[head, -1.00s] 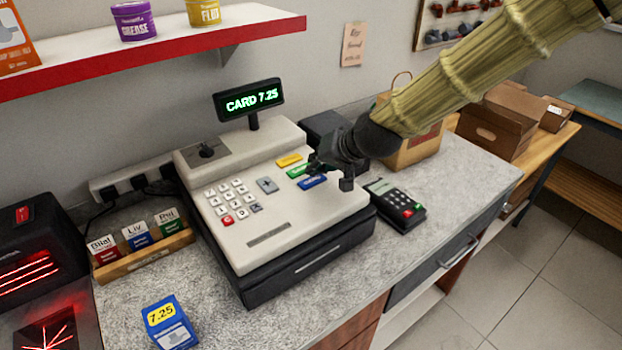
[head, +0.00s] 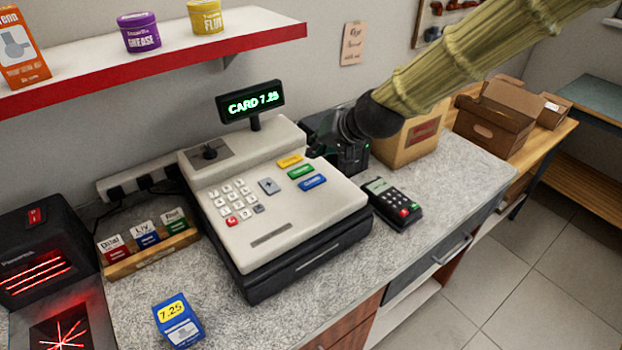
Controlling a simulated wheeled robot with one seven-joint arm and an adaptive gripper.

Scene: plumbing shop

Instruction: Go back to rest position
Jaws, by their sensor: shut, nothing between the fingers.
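My gripper (head: 320,150) is shut and empty. It hangs in the air over the back right part of the cash register (head: 256,208), clear of the keys, with the dark box behind it blurring its outline. My arm, in a yellowish ribbed sleeve, reaches in from the upper right. The register's display (head: 250,101) reads "CARD 7.25". Its yellow, green (head: 300,171) and blue (head: 312,182) keys are all in plain sight.
A card terminal (head: 393,205) lies right of the register. A black box (head: 352,152) and cardboard box (head: 408,145) stand behind. A blue package (head: 178,322) marked 7.25, a card holder (head: 150,256) and a scanner (head: 35,255) are left. A red-edged shelf (head: 200,60) overhangs.

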